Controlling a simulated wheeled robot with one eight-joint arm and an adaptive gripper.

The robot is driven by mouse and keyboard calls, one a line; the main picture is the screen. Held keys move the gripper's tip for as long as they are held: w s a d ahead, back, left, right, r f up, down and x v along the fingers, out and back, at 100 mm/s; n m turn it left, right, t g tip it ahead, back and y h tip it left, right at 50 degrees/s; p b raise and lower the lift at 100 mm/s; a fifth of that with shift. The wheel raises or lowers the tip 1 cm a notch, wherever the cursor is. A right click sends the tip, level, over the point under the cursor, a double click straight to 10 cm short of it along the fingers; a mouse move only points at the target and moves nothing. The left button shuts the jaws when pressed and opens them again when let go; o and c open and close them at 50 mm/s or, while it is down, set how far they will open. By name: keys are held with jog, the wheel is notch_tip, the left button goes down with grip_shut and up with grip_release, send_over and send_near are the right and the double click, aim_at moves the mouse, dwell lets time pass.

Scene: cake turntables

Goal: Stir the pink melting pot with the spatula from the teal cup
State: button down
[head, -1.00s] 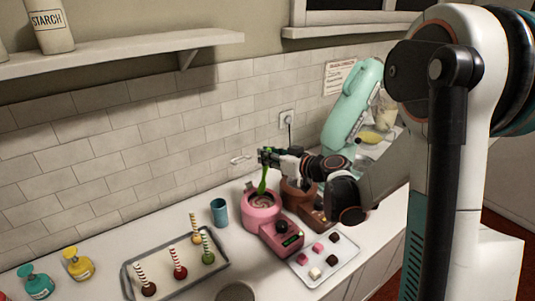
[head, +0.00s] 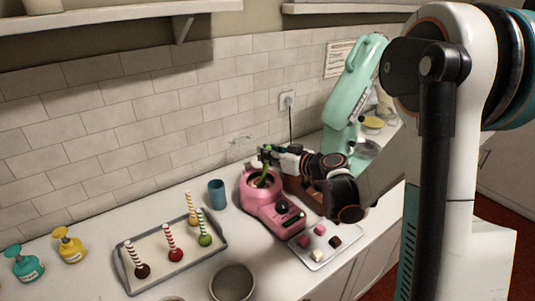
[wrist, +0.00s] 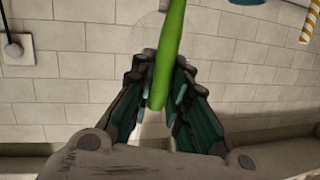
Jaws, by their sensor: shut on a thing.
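The pink melting pot (head: 268,211) stands on the counter in the head view, with brown contents in its round bowl. My gripper (head: 268,154) is above this bowl and shut on the green spatula (head: 263,176). The spatula's lower end reaches down into the bowl; its tip is hidden there. In the wrist view, the green spatula (wrist: 169,50) runs between the fingers of my gripper (wrist: 160,75). The teal cup (head: 217,195) stands upright to the left of the pot and appears empty.
A brown pot (head: 302,189) stands close to the right, partly behind my arm. A tray (head: 133,286) of striped-stick cake pops lies to the left. A small tray (head: 318,263) of cubes lies in front. A grey round pan (head: 232,283) sits near the front edge.

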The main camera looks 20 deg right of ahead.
jog(key=shift+f, duration=0.15)
dwell(0.3)
jog(key=shift+f+b, duration=0.45)
jog(key=shift+b, duration=0.2)
jog(key=shift+a, duration=0.1)
